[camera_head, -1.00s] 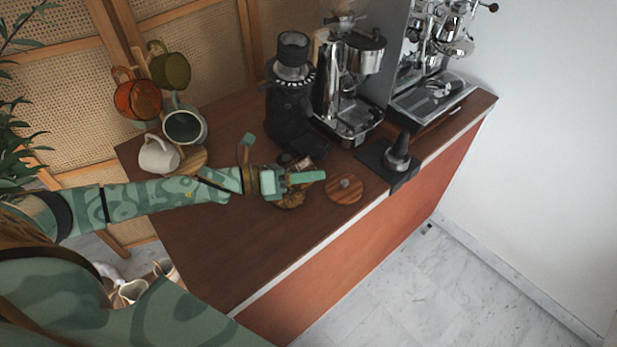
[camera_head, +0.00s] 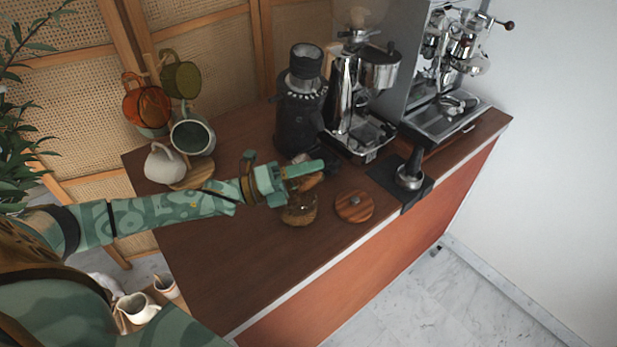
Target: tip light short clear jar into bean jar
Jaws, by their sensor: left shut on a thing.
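My left gripper (camera_head: 298,177) comes in from the left over the middle of the counter. It is shut on the short clear jar (camera_head: 309,181), which is mostly hidden by the fingers; a tan patch of it shows between and below them. The bean jar (camera_head: 299,212) stands on the counter just below the gripper, open at the top, with brown contents. The held jar is above the bean jar's far edge and looks tilted; whether they touch I cannot tell. My right gripper is not in view.
A round wooden lid (camera_head: 354,206) lies right of the bean jar. A black grinder (camera_head: 300,110), a chrome grinder (camera_head: 362,90) and an espresso machine (camera_head: 445,110) stand behind. A tamper (camera_head: 410,175) is at the right on a black mat. A mug tree (camera_head: 188,178) stands left. The front-left counter is clear.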

